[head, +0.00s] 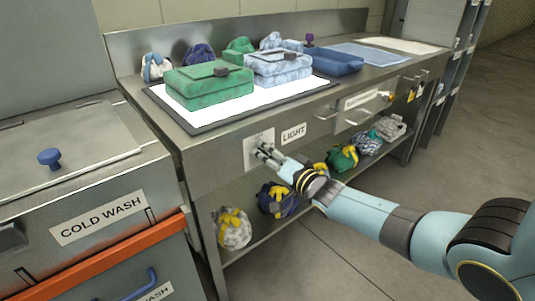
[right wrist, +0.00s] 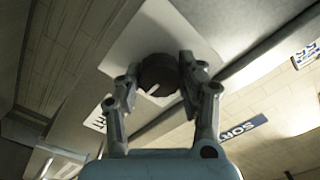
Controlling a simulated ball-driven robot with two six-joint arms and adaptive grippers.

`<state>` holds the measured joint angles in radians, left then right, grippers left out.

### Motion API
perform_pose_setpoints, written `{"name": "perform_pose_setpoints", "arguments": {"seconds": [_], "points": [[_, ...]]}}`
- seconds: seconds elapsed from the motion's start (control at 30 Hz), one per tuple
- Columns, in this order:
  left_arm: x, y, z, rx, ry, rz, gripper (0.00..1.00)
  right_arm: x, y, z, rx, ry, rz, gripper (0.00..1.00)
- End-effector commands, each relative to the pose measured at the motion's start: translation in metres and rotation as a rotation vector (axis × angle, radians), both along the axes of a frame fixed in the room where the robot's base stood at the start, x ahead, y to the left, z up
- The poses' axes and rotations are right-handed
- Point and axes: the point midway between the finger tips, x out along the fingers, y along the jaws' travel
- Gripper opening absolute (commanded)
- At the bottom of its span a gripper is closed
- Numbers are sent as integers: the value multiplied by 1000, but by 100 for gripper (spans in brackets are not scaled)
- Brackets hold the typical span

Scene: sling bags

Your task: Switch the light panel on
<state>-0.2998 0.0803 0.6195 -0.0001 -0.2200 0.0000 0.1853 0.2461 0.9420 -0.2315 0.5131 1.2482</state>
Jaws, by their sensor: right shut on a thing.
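The light panel (head: 215,113) is set in the steel counter top and glows bright white. A green sling bag (head: 208,88) and a pale blue patterned one (head: 278,69) lie on it. Its switch plate (head: 250,153) is on the counter's front, beside the LIGHT label (head: 293,134). In the right wrist view a dark round knob (right wrist: 158,76) with a pale pointer mark stands on the plate. My right gripper (head: 266,151) is at the plate, its fingers closed around the knob from both sides. In the head view the fingers hide the knob. My left gripper is out of view.
A blue tray (head: 335,64) and small bags stand behind and right of the panel. Several bundled bags, one of them green (head: 343,158), lie on the shelf under the counter. The cold wash unit (head: 70,180) stands at the left. The floor at the front is clear.

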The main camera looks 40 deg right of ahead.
Motion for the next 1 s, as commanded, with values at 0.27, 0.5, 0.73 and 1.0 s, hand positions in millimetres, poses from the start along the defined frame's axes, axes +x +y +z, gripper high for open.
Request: {"name": "perform_pose_setpoints", "arguments": {"seconds": [0.27, 0.5, 0.73, 1.0], "points": [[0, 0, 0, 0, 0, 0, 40, 0, 0, 0, 1, 1, -1, 53], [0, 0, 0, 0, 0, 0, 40, 0, 0, 0, 0, 1, -1, 62], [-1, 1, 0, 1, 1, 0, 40, -12, -2, -1, -2, 2, -1, 62], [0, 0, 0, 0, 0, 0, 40, -70, -6, -1, -1, 3, 1, 62]]}}
